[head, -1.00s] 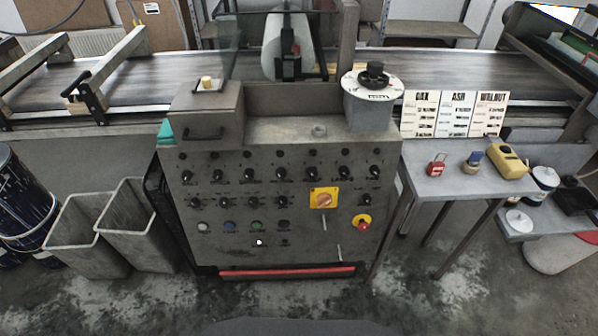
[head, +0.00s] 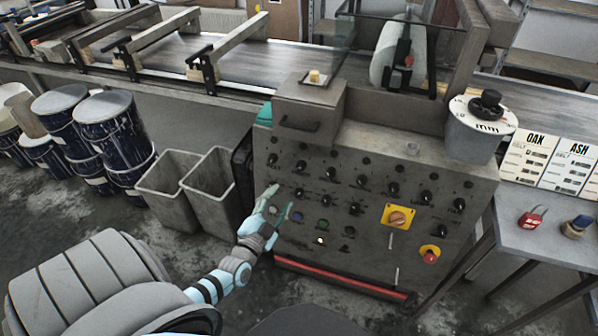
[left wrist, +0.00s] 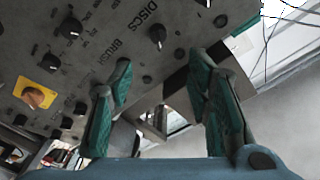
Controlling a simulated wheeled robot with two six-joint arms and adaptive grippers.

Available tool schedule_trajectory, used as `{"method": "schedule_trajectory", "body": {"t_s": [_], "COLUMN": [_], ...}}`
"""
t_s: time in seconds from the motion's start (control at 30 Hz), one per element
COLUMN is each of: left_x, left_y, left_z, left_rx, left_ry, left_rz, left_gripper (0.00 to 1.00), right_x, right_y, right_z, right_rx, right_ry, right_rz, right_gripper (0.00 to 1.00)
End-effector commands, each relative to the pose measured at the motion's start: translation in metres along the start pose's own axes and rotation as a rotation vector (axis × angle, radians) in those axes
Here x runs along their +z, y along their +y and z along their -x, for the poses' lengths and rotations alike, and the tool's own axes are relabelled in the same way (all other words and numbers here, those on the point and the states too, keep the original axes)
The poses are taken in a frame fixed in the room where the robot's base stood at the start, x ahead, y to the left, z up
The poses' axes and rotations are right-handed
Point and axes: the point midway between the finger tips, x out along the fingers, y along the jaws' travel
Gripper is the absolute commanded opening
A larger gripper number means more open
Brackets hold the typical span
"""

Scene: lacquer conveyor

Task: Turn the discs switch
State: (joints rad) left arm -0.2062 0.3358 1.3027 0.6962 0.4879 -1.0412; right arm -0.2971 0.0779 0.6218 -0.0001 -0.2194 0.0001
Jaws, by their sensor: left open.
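The grey control panel (head: 365,235) carries rows of black rotary switches. In the left wrist view, the word DISCS is printed on the panel, and a black switch with a pale pointer line, the discs switch (left wrist: 157,37), sits beside it. In the head view the labels are too small to tell which switch is this one. My left gripper (head: 280,198) is open and empty in front of the panel's lower left part. In the left wrist view, its teal fingers (left wrist: 160,62) are spread apart, below the discs switch. My right gripper is not in view.
A yellow-backed switch (head: 397,217) and a red stop button (head: 430,255) are on the panel's right side. Two grey bins (head: 208,190) stand left of the panel. A small box (head: 310,105) juts out above it. A side table (head: 530,240) stands at the right.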

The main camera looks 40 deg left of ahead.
Motion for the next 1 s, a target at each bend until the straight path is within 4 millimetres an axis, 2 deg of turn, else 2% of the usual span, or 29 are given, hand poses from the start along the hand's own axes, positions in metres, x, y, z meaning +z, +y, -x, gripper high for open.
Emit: {"method": "schedule_trajectory", "body": {"t_s": [0.3,0.43,0.6,0.83,0.87,1.0], "left_x": [0.006,0.006,0.004,0.003,0.003,0.003], "left_y": [0.006,0.006,0.004,0.003,0.003,0.003], "left_z": [-0.089,-0.115,-0.129,-0.13,-0.13,-0.13], "left_rx": [0.001,0.002,0.004,0.005,0.005,0.006], "left_ry": [-0.001,-0.003,-0.005,-0.005,-0.005,-0.005], "left_rz": [0.003,0.003,0.003,0.002,0.002,0.002], "left_gripper": [0.45,0.45,0.45,0.45,0.43,0.21], "right_x": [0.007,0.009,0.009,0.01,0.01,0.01], "right_y": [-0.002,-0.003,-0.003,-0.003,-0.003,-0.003], "right_z": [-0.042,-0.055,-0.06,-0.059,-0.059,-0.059], "right_rx": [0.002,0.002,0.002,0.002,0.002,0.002], "right_ry": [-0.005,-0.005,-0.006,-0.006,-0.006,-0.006], "right_rz": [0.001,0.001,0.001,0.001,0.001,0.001], "right_gripper": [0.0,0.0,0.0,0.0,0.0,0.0]}}
